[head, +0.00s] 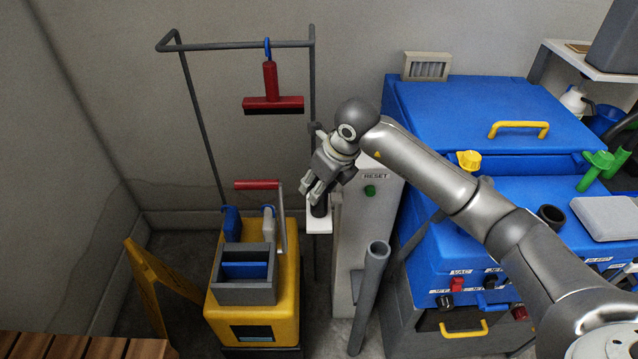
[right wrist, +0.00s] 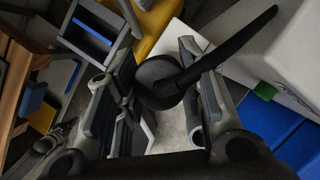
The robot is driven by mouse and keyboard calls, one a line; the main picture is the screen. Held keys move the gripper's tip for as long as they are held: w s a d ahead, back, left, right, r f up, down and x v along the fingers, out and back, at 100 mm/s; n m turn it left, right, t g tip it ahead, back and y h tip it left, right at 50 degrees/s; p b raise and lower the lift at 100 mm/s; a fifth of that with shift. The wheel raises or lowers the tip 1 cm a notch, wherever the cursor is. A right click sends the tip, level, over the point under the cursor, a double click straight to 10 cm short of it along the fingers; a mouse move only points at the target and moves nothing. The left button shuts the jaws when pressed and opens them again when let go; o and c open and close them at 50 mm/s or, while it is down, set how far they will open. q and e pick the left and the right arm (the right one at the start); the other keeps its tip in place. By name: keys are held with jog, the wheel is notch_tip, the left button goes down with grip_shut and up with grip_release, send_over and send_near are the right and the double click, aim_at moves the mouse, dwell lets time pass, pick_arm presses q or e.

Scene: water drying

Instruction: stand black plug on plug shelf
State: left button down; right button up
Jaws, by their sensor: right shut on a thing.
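My right gripper (head: 314,192) reaches down from the right and is shut on the black plug (head: 320,209). The plug is directly above or touching the small white plug shelf (head: 319,227); I cannot tell whether it rests there. In the right wrist view the plug (right wrist: 158,84) is a round black body with a long black arm pointing to the upper right, between my gripper's fingers (right wrist: 165,100). A pale surface, seemingly the shelf (right wrist: 172,132), lies below it. My left gripper is not in view.
A grey-white cabinet with a green RESET button (head: 370,190) stands right of the shelf. A yellow mop cart (head: 275,325) stands to the left. A grey pipe (head: 368,300) and a blue machine (head: 480,120) are to the right. A red squeegee (head: 272,103) hangs behind.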

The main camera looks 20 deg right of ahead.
jog(key=shift+f, duration=0.2)
jog(key=o, duration=1.1)
jog(key=shift+c, duration=0.2)
jog(key=shift+r, duration=0.15)
jog(key=shift+r, duration=0.2)
jog(key=v, duration=1.1)
jog(key=shift+s+r+b, duration=0.2)
jog(key=shift+r+b, duration=0.15)
jog(key=shift+b, duration=0.1)
jog(key=shift+d, duration=0.1)
